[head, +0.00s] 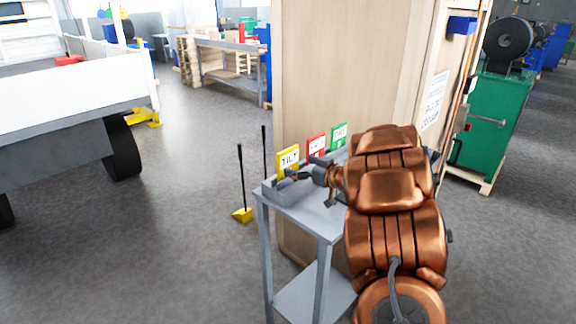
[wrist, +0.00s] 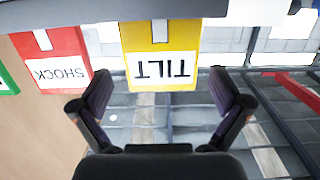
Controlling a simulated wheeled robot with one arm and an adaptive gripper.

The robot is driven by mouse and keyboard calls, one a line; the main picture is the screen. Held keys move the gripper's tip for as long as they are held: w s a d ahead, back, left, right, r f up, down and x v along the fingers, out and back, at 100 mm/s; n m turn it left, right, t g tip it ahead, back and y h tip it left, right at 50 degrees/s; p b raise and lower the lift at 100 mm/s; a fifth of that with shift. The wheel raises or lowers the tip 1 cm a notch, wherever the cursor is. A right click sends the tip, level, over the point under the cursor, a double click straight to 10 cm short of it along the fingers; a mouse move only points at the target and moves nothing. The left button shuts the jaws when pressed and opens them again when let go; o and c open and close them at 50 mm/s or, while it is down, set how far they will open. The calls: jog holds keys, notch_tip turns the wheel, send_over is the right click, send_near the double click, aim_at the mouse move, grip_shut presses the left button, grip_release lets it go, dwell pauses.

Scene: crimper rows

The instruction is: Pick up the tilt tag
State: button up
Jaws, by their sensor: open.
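The tilt tag is a yellow card with a white label reading TILT. In the head view the tilt tag (head: 287,162) stands upright at the left end of a grey cart's top. In the wrist view the tilt tag (wrist: 161,42) appears upside down, at the top centre, ahead of my fingers. My gripper (head: 290,174) is close to the tag in the head view. In the wrist view my gripper (wrist: 163,88) is open, with one finger on each side below the tag. Nothing is between the fingers.
A red SHOCK tag (wrist: 58,62) is left of the tilt tag in the wrist view. A green tag (head: 338,135) stands farther along the row. The grey cart (head: 305,213) stands against a wooden crate (head: 340,75). Open floor (head: 180,230) lies to the left.

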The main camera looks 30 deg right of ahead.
aim_at(290, 162)
jog(key=p+x, duration=0.1)
jog(key=x, duration=0.2)
jog(key=shift+w+a+p, duration=0.2)
jog(key=shift+w+p, duration=0.15)
jog(key=shift+w+f, duration=0.15)
jog(key=shift+w, duration=0.35)
jog(key=c, duration=0.8)
